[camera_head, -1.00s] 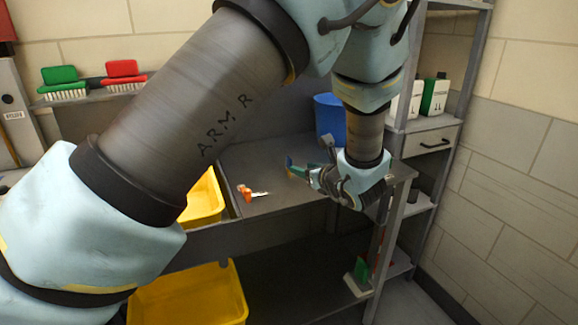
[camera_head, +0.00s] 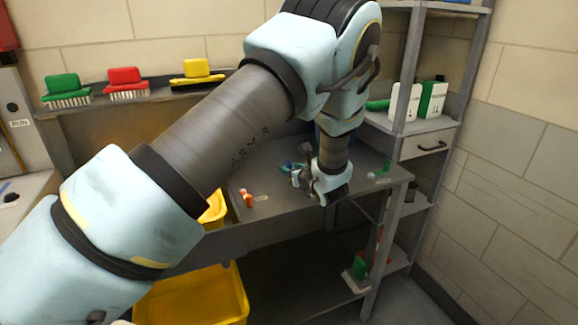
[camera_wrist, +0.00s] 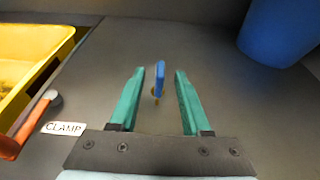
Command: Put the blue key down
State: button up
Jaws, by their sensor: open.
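The blue key (camera_wrist: 160,78) shows in the wrist view, ahead of and between the two teal fingers of my gripper (camera_wrist: 158,74). Its blue head is seen nearly edge-on, with a small brass-coloured part below it. A clear gap shows on both sides between the key and the fingers. I cannot tell whether it lies flat or stands on the grey tabletop (camera_wrist: 205,60). In the head view my gripper (camera_head: 290,167) is low over the right part of the table, its fingers open. The key is too small to make out surely there.
An orange clamp (camera_wrist: 25,125) lies left of my gripper by a "CLAMP" label (camera_wrist: 64,128). A yellow bin (camera_wrist: 30,50) is beyond it. A blue bin (camera_wrist: 280,30) stands at the back right. A green item (camera_head: 386,166) sits near the table's right edge.

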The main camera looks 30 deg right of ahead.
jog(key=shift+c, duration=0.4)
grip_shut()
